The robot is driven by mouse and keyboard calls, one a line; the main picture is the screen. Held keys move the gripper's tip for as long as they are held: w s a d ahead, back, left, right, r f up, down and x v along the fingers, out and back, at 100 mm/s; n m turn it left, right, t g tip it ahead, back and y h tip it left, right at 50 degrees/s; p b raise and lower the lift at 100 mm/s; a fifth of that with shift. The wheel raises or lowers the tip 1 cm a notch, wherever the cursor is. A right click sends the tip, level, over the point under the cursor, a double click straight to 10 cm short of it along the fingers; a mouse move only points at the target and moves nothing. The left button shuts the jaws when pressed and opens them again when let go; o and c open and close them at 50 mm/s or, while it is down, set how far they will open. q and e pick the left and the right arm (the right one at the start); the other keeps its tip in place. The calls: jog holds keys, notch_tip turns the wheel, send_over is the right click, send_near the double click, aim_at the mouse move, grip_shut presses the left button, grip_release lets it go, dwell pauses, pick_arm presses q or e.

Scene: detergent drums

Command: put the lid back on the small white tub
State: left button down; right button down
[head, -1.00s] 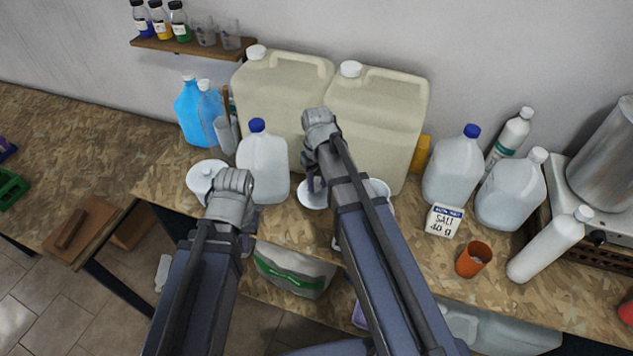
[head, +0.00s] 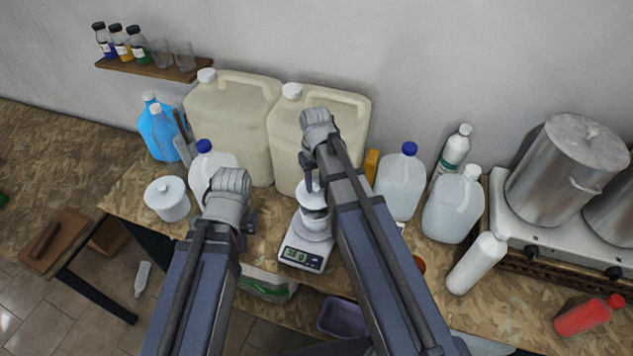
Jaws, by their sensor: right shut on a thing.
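My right gripper (head: 311,184) is shut on the white lid (head: 311,200), pointing down in the middle of the bench. The small white tub (head: 315,222) is directly below the lid, on the digital scale (head: 303,256). The lid looks just above the tub, but I cannot tell whether they touch. My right arm hides their right side. My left gripper (head: 246,232) is low, left of the scale and in front of a blue-capped jug; its fingers are mostly hidden behind its wrist, so its opening does not show.
A larger lidded white tub (head: 168,201) stands at the left. Two beige canisters (head: 235,125) stand behind, against the wall. Blue-capped jugs (head: 401,183) flank the middle. A white bottle (head: 477,263) and a stove with steel pots (head: 566,172) are at the right.

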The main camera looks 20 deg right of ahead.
aim_at(316, 196)
jog(key=shift+d+f+b, duration=0.15)
jog(key=shift+f+b, duration=0.55)
jog(key=shift+f, duration=0.1)
notch_tip(316, 196, down, 5)
jog(key=b, duration=0.4)
jog(key=shift+r+b, duration=0.15)
jog(key=shift+b, duration=0.2)
dwell(1.1)
grip_release()
dwell(0.8)
jog(key=shift+r+p, duration=3.4)
